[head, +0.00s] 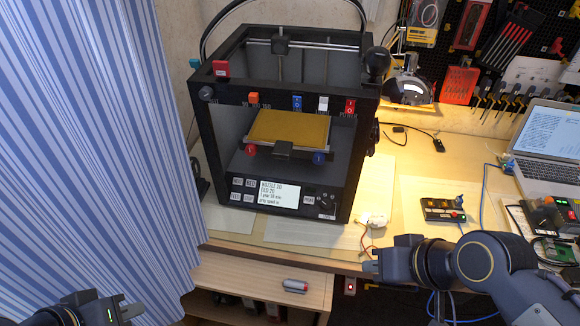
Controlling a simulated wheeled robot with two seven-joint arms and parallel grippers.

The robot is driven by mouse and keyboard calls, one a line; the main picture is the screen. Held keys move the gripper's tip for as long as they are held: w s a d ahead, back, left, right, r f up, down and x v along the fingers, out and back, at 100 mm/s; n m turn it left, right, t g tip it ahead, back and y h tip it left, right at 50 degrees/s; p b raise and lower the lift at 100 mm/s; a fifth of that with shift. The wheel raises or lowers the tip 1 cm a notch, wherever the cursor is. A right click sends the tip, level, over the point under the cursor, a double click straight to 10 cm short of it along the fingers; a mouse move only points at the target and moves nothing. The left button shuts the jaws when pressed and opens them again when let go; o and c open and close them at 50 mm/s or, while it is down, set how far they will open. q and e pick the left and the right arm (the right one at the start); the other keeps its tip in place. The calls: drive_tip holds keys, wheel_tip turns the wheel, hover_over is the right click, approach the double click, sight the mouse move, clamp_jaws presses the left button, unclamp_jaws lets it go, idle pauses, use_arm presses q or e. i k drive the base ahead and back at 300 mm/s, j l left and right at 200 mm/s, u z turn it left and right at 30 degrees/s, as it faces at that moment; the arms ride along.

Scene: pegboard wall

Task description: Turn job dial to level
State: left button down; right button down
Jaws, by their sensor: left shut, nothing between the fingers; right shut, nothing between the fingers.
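A black 3D printer (338,150) with an open front stands on the wooden desk. Its lower front panel carries a small lit screen (278,193) with several buttons to its left. A small dark dial (323,203) with tiny markings sits right of the screen. The markings and the dial's setting are too small to read, so I cannot tell whether it is the job dial. My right gripper (371,262) is shut and empty, below and right of the panel, apart from the printer. My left gripper (128,312) is shut and empty at the bottom left, far from the printer.
A blue striped curtain (90,150) fills the left side. A small white device (373,219) with wires lies right of the printer. A laptop (548,145) and electronics stand at the right.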

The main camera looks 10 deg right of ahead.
sight(325, 204)
drive_tip(key=z, duration=0.75)
